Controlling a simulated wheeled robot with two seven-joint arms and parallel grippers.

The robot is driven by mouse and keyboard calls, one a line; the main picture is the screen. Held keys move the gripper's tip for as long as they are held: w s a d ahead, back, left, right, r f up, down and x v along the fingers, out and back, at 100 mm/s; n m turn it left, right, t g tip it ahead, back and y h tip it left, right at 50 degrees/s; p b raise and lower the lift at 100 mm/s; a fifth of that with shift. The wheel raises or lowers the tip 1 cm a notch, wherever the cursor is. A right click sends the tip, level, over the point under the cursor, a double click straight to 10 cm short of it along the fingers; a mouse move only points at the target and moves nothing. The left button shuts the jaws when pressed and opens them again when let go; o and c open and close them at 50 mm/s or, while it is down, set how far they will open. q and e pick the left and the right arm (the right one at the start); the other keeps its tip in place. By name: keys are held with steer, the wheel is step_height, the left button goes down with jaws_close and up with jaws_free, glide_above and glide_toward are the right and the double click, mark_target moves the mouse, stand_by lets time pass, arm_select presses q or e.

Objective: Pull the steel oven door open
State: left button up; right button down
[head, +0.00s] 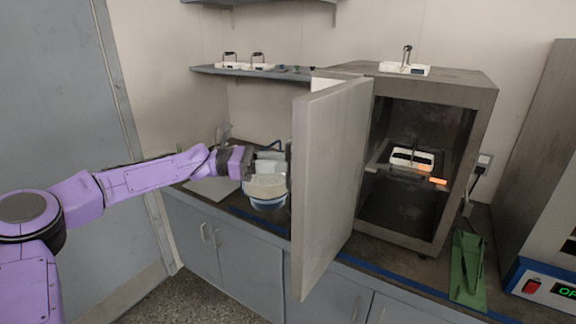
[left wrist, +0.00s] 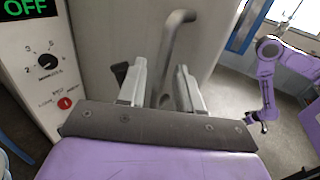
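The steel oven (head: 440,84) stands on the counter, its front open and its dark inside showing. Its grey door (head: 330,180) stands swung far out toward me, hinged at the oven's left side. In the left wrist view a grey bar handle (left wrist: 180,45) stands out from the door face (left wrist: 100,35). My left gripper (left wrist: 160,88) is open, with the handle between its fingers and gaps visible beside it. In the head view the door's edge hides the fingertips. A purple arm, my right one, shows in the left wrist view with its small gripper (left wrist: 258,122); its fingers are too small to judge.
A white device (head: 412,158) sits on the oven's inner shelf, and another (head: 404,69) on its top. A pale bowl (head: 266,188) is near the left arm. A green holder (head: 467,268) and a control panel (head: 550,285) are at right. Open floor (head: 190,291) lies at front left.

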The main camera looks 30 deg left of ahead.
arm_select(q)
steer(key=b+v, duration=0.1)
steer(key=v, duration=0.6)
steer(key=shift+b, duration=0.3)
steer(key=shift+a, duration=0.15)
